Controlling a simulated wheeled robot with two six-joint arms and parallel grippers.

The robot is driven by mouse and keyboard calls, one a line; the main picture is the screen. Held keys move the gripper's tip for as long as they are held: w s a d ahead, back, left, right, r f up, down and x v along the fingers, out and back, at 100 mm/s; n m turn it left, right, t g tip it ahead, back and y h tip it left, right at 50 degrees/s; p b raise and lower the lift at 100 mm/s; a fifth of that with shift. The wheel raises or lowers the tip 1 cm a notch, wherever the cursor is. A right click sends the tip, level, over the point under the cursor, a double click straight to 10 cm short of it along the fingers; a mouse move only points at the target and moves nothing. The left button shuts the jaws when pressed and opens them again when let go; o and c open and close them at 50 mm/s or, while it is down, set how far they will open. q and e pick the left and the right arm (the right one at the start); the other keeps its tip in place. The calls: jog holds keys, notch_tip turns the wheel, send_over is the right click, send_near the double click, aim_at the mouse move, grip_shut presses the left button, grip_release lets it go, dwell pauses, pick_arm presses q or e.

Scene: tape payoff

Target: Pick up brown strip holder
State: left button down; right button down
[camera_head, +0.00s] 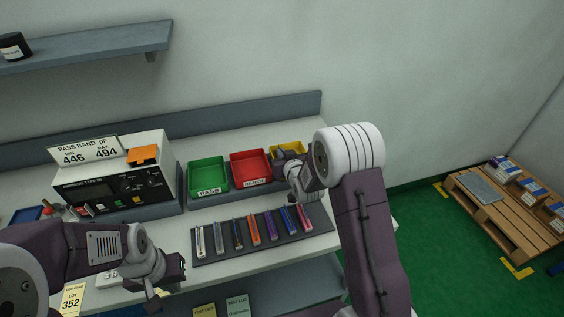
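Several narrow strip holders in different colours stand in a row on a dark grey mat (262,245) on the bench. The third from the left is a dark holder (237,234) that looks dark brown or black; at this size I cannot be sure of its colour. An orange holder (254,231) stands just right of it. My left gripper (168,287) is at the front left of the mat, apart from the holders; its finger gap is not clear. My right gripper (284,163) is at the yellow bin, behind the row's right end; its fingertips are too small to read.
A green PASS bin (206,178), a red bin (250,169) and a partly hidden yellow bin (288,149) stand behind the mat. A meter (116,190) with an orange piece on top is at the left. A wooden pallet (508,222) with boxes is on the floor at right.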

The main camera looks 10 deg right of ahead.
jog(key=shift+r, duration=0.35)
jog(key=r, duration=0.4)
jog(key=shift+s, duration=0.4)
jog(key=d+r+v, duration=0.1)
jog(key=r+v, duration=0.1)
jog(key=v, duration=1)
jog(key=shift+w, duration=0.2)
jog(key=shift+r, duration=0.1)
